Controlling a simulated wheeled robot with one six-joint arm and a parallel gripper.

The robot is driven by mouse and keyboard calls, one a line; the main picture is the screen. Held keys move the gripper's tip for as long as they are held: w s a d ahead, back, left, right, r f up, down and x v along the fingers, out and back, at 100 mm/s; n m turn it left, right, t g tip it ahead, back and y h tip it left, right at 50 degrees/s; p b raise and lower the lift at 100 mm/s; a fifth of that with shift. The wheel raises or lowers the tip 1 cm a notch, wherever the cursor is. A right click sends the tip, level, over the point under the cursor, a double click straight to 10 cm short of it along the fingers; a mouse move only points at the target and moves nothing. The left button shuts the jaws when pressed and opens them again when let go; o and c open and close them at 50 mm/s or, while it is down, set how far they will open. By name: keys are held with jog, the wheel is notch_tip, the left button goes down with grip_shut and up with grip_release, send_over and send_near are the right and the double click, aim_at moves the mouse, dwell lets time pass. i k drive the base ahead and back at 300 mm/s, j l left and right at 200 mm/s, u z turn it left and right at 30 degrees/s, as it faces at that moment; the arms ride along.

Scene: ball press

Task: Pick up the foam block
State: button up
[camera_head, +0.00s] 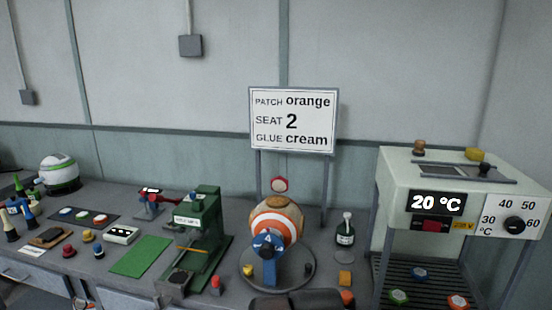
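Two small blocks could be the foam block, and I cannot tell which is foam. One is an orange-yellow block (345,278) on the bench, right of the round turntable. The other is a yellow block (476,153) on top of the white oven. Neither is held by anything I can see. A dark rounded shape at the bottom edge may be part of my arm. No gripper fingers show.
A striped orange and white ball (276,222) sits behind a blue clamp (267,246) on the turntable. The oven (405,172) reads 20 °C. A sign (293,120) stands behind.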

aim_at(344, 277)
jog(key=i+l, duration=0.1)
jog(key=l, duration=0.15)
jog(key=i+l+u, duration=0.15)
jog(key=i+l, duration=0.4)
